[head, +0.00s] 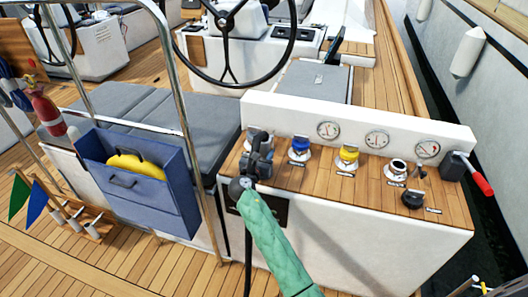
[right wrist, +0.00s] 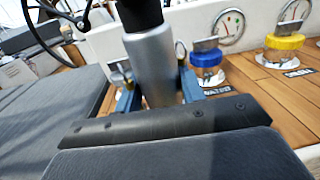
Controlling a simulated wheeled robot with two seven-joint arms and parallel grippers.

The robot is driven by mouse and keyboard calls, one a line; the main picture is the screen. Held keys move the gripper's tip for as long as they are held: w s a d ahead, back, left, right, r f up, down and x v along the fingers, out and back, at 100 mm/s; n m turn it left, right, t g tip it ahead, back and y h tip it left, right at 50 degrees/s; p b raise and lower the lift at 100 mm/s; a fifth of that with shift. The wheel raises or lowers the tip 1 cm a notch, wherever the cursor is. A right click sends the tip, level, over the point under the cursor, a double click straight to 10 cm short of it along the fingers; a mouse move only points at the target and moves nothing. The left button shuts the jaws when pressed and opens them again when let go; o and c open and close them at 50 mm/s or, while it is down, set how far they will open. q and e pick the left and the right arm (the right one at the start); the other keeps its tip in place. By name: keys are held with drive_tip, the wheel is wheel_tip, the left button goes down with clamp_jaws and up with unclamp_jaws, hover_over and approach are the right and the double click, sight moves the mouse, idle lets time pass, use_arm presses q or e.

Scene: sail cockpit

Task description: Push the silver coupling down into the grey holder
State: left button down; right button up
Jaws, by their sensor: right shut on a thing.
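The silver coupling (right wrist: 152,62) shows large in the right wrist view, a roughly upright smooth metal cylinder with a black part above it. My right gripper (right wrist: 158,92) is shut on it, with a blue fingertip on each side of its lower part. In the head view my right gripper (head: 258,150) is over the left end of the wooden console top, and hides most of the coupling. The coupling's lower end is hidden behind the gripper's dark body in the wrist view. I cannot make out the grey holder or whether the coupling touches it. My left gripper is not in view.
A blue-capped fitting (head: 300,148) stands just right of my right gripper, then a yellow-capped one (head: 347,157) and a chrome one (head: 396,170). A white panel with gauges (head: 376,138) rises behind. A blue bin (head: 150,200) and a steel rail (head: 186,110) are left.

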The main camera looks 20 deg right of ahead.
drive_tip(key=shift+f, duration=0.5)
idle(0.4)
drive_tip(key=o, duration=1)
drive_tip(key=shift+f, duration=0.1)
drive_tip(key=shift+p+v, duration=1.75)
drive_tip(key=shift+v, duration=3.75)
